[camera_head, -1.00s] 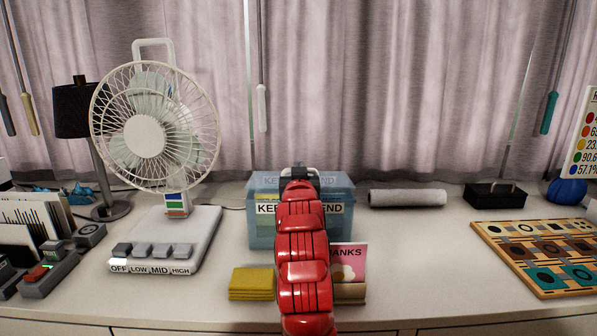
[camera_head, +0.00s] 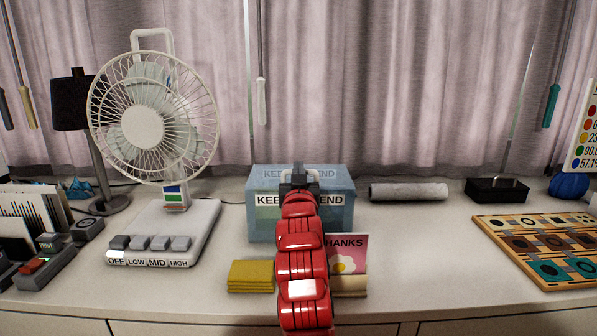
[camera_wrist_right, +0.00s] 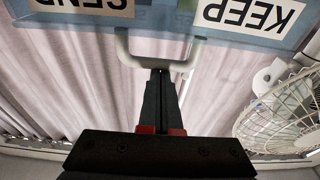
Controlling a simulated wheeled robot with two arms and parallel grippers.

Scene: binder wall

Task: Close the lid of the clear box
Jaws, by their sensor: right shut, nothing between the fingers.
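The clear box (camera_head: 264,226) is bluish and see-through, standing in the middle of the desk with a KEEP and END label on its front. Its lid (camera_head: 262,174) shows as a pale panel with faint lettering at the top; I cannot tell whether it is fully down. A white U-shaped handle (camera_wrist_right: 122,46) shows in the right wrist view by the panel lettered KEEP and SEND. My right gripper (camera_head: 299,170) is shut and empty at the lid, its fingertips (camera_wrist_right: 160,74) close to the handle; contact is unclear. My red right arm hides the box's middle. My left gripper is not in view.
A white fan (camera_head: 143,128) stands left of the box. A grey roll (camera_head: 408,191), a black tray (camera_head: 497,191) and a patterned board (camera_head: 540,246) are to the right. Desk between card and board is clear.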

